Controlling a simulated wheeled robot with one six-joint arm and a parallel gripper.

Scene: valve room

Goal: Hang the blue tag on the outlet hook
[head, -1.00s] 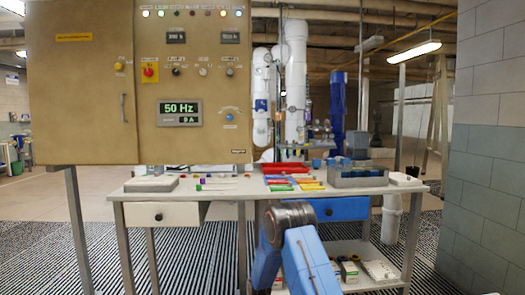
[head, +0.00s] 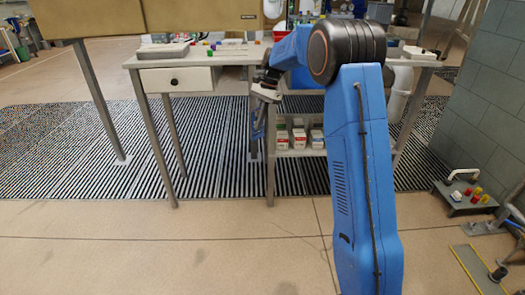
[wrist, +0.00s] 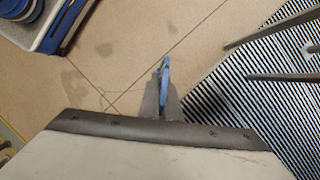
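My gripper (head: 266,93) hangs in front of the bench, in the gap to the right of the white drawer. In the wrist view its fingers (wrist: 164,100) are closed together on a thin blue piece, the blue tag (wrist: 165,70), seen nearly edge-on and sticking out past the fingertips. In the head view the blue tag (head: 258,128) hangs below the gripper, small and partly hard to make out. It is clear of the floor and apart from the bench legs. I cannot make out the outlet hook in either current view.
The bench (head: 235,58) has a white drawer (head: 178,79) and a lower shelf with several small boxes (head: 299,135). My arm hides much of its right half. A low grey box with coloured knobs (head: 466,196) sits at right. The floor in front (head: 180,240) is clear.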

